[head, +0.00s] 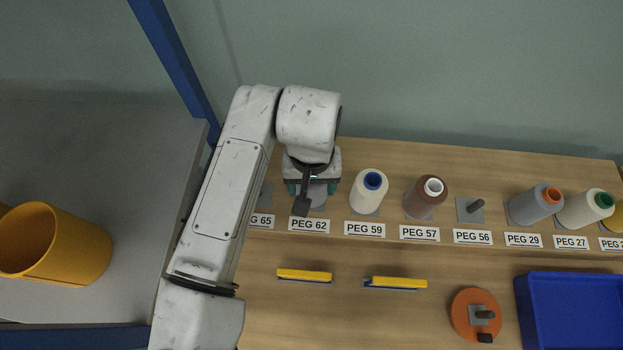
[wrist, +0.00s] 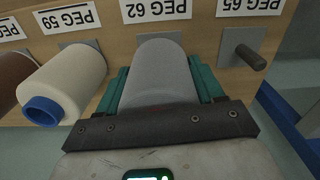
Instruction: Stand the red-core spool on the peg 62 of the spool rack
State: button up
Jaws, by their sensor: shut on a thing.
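My gripper (head: 310,186) is shut on a grey spool (wrist: 163,68), with its teal fingers on both sides of it in the wrist view. The spool stands at the peg 62 place of the wooden spool rack (wrist: 208,50), right behind the PEG 62 label (wrist: 155,10). In the head view the spool (head: 318,196) shows only in part below my gripper. A faint trace of red shows at its near end in the wrist view; most of its core is hidden. Peg 62 itself is hidden, so I cannot tell how far the spool sits on it.
A cream spool with a blue core (head: 368,190) stands beside it on peg 59. Peg 65 (wrist: 250,57) is bare on the other side. A brown spool (head: 427,197) is on peg 57; peg 56 (head: 476,207) is bare. A blue bin (head: 570,283) lies front right.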

jog(key=shift+f+b, duration=0.5)
jog(key=shift+f, duration=0.7)
jog(key=o, duration=1.5)
jog(key=shift+r, duration=0.1)
notch_tip(320, 180, up, 11)
jog(key=shift+f+b, duration=0.2)
jog(key=shift+b, duration=0.3)
